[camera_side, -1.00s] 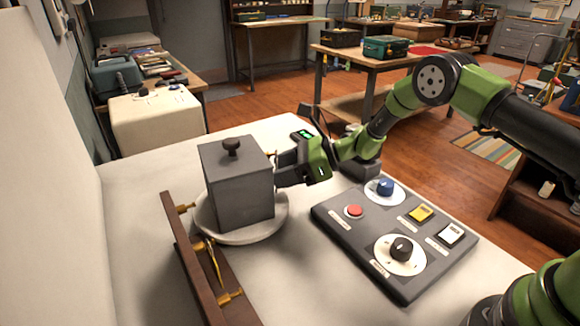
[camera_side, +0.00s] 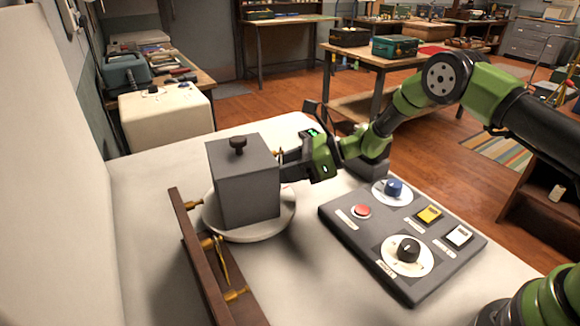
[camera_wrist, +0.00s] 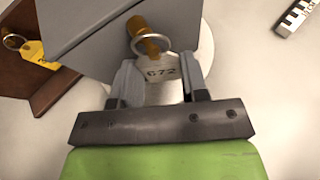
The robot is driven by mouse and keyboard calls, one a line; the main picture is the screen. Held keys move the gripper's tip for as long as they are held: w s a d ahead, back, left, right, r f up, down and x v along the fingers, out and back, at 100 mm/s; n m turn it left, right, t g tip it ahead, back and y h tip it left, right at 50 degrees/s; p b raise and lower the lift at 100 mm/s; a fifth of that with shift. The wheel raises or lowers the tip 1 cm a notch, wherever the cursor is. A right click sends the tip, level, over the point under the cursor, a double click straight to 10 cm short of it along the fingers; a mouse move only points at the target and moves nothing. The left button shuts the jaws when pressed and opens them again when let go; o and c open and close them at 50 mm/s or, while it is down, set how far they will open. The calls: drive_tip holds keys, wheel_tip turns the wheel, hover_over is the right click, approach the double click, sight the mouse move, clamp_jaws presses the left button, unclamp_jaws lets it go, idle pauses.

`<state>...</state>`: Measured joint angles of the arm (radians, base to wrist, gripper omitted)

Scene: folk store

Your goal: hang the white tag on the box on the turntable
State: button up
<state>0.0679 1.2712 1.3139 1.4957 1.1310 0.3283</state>
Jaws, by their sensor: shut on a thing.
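The grey box (camera_side: 243,185) with a dark knob stands on the white round turntable (camera_side: 222,232). A brass peg (camera_wrist: 140,30) sticks out of the box face on my gripper's side. The white tag (camera_wrist: 162,72), marked 672, sits between my fingertips in the wrist view. Its metal ring (camera_wrist: 165,42) overlaps the peg and appears to be around it; I cannot tell how far on. My gripper (camera_wrist: 158,82) is shut on the tag, close to the box. In the side view my gripper (camera_side: 288,164) is at the box's right face, where the tag is hidden.
A brown wooden rack (camera_side: 205,270) with brass pegs stands left of the turntable and holds a yellow tag (camera_wrist: 33,50). A grey control panel (camera_side: 350,245) with buttons and knobs lies to the right. The white tabletop (camera_side: 150,200) is clear behind the rack.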

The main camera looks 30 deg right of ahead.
drive_tip(key=shift+d, duration=0.25)
idle(0.4)
drive_tip(key=shift+s+d, duration=0.15)
drive_tip(key=shift+d, duration=0.55)
drive_tip(key=shift+s+d+r, duration=0.15)
drive_tip(key=shift+d+r, duration=0.1)
drive_tip(key=shift+d, duration=0.65)
drive_tip(key=shift+s+d+r, duration=0.15)
drive_tip(key=shift+d+r, duration=0.05)
drive_tip(key=shift+d, duration=0.65)
drive_tip(key=shift+t, duration=0.3)
drive_tip(key=shift+w+a+f, duration=0.15)
drive_tip(key=shift+a, duration=0.65)
drive_tip(key=shift+w+a+f, duration=0.1)
drive_tip(key=shift+a+f, duration=0.1)
drive_tip(key=shift+a, duration=0.55)
drive_tip(key=shift+w+a+f, duration=0.15)
drive_tip(key=shift+a, duration=0.65)
drive_tip(key=shift+w+a+f, duration=0.1)
drive_tip(key=shift+a+f, duration=0.1)
drive_tip(key=shift+a, duration=0.3)
